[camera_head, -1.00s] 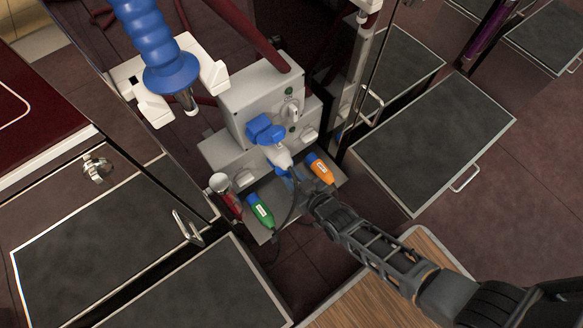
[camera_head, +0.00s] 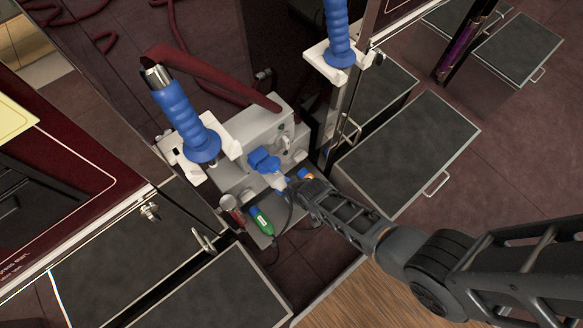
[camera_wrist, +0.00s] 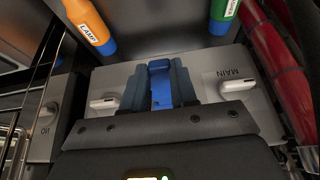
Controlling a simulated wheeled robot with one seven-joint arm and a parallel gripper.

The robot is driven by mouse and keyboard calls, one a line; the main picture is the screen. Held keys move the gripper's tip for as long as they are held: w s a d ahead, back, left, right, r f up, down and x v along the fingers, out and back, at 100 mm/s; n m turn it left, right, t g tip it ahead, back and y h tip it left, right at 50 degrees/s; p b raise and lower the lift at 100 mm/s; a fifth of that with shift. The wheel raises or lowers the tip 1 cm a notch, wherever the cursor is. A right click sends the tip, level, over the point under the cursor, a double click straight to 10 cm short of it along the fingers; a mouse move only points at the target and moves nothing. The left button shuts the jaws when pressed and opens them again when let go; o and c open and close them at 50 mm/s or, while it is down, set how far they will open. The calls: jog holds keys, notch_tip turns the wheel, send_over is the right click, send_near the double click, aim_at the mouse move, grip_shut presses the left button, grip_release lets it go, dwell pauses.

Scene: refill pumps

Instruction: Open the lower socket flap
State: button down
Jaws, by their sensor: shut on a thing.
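My gripper hides the flap's base and most of the lower socket there.
A green connector (camera_head: 262,221) and an orange connector (camera_head: 307,174) lie beside the box. The orange one is partly hidden by my gripper. A white switch marked MAIN (camera_wrist: 238,85) is close to the fingers.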

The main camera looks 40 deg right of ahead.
jog(key=shift+r+g, duration=0.2)
jog(key=shift+g, duration=0.2)
jog(key=c, duration=0.9)
grip_release()
jog(key=shift+p+v, duration=1.9)
jog(key=shift+v, duration=2)
